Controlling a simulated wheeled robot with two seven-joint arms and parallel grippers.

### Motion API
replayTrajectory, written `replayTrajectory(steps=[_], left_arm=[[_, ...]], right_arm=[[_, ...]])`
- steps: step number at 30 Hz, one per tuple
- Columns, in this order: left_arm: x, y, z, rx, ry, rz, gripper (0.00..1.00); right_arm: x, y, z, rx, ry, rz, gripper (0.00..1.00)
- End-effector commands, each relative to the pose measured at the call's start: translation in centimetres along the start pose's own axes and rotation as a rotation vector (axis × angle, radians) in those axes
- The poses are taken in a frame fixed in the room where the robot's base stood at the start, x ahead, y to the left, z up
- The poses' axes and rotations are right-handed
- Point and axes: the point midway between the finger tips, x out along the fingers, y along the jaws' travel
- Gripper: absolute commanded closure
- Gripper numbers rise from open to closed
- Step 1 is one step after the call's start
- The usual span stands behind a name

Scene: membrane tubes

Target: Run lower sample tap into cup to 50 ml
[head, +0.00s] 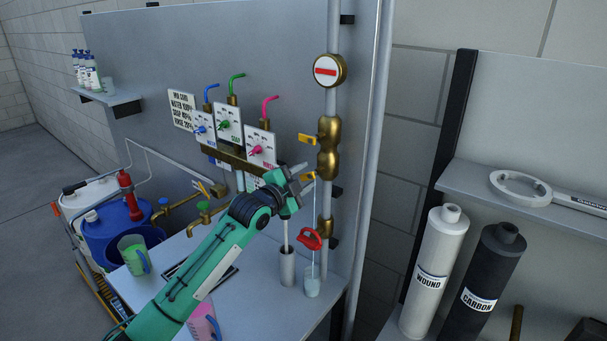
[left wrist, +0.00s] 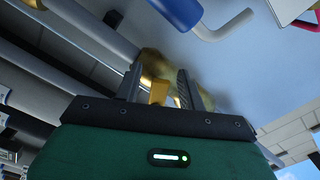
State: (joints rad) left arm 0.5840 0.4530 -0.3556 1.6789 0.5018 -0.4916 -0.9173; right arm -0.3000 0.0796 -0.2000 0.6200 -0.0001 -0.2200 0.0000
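The lower sample tap, with a yellow lever (head: 309,176), sits on the vertical pipe below a brass body. My left gripper (head: 302,176) is at this lever. In the left wrist view the lever (left wrist: 158,92) lies between the two spread fingers (left wrist: 160,88), with gaps seen on both sides. A thin pale line, seemingly a water stream, runs from the tap down to a small clear cup (head: 312,287) on the bench. The cup's level and marks are too small to read. My right gripper is not in view.
An upper tap with a yellow lever (head: 307,138) is just above. A grey cylinder (head: 287,267) and a red handle (head: 311,239) are close to the cup.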

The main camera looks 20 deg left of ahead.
Motion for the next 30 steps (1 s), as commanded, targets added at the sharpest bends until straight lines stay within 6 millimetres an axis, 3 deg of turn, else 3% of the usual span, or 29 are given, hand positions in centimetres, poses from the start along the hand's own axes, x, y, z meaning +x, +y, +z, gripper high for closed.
replayTrajectory(steps=[8, 15, 23, 30], left_arm=[[0.13, 0.04, 0.03, 0.000, 0.000, 0.000, 0.60], [0.12, 0.02, 0.03, -0.001, 0.000, 0.000, 1.00], [0.11, -0.01, 0.05, 0.022, 0.000, 0.001, 1.00], [0.12, -0.38, 0.11, 0.141, -0.001, 0.001, 1.00]], right_arm=[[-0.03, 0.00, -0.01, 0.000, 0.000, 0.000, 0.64], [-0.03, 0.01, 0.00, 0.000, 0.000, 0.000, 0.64], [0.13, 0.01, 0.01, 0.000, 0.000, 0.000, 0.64], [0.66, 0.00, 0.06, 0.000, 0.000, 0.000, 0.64]])
